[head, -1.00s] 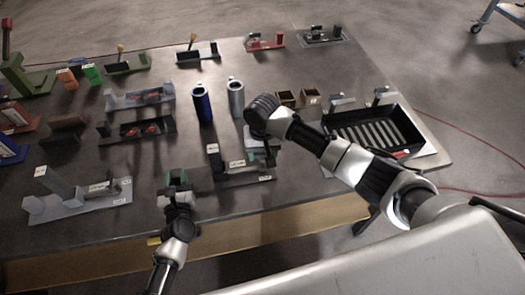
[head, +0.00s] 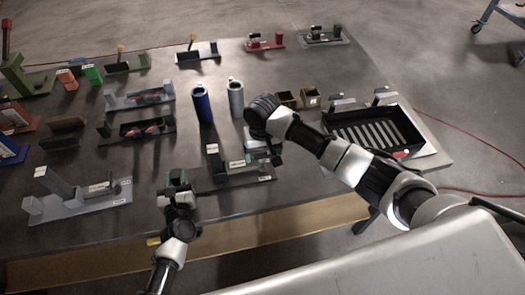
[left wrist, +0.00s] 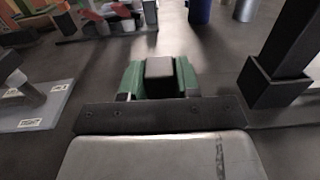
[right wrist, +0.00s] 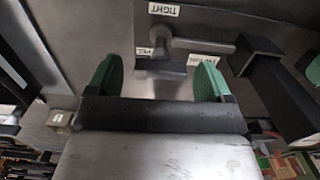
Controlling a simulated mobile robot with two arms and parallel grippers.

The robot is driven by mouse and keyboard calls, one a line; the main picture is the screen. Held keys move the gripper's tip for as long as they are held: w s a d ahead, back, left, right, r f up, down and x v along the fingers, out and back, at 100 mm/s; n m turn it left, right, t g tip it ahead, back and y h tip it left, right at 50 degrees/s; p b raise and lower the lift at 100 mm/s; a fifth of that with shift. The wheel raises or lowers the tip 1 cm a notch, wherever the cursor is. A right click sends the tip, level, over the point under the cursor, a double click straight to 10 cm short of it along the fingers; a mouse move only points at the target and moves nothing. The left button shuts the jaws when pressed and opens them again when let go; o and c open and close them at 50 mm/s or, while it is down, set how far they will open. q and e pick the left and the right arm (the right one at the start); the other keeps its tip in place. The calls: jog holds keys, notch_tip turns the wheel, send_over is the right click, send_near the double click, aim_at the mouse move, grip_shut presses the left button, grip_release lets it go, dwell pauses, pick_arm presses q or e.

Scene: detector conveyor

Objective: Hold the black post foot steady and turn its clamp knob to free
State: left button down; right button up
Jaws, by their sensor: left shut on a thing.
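The black post foot (head: 213,162) stands on the table near its front edge, with labels on it. In the right wrist view its dark block and post (right wrist: 258,62) are at the right, and its grey bar-shaped clamp knob (right wrist: 190,45) lies near a "TIGHT" label. My right gripper (right wrist: 160,80) is open above the foot, with the knob's left end between its green fingers in view; contact cannot be told. My left gripper (left wrist: 159,78) is left of the foot's post (left wrist: 277,85), shut on a small grey-topped block (left wrist: 160,70) that I cannot identify.
A grey fixture (head: 85,197) lies left of my left gripper. A blue cylinder (head: 203,102) and a grey cylinder (head: 236,98) stand behind the foot. A black ribbed tray (head: 400,148) is at the right. Bare table lies between the left gripper and the cylinders.

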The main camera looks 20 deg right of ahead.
aim_at(262, 154)
notch_tip(262, 154, up, 12)
dwell(0.7)
pick_arm(q)
jog(key=c, duration=0.7)
grip_release()
jog(key=shift+c, duration=0.2)
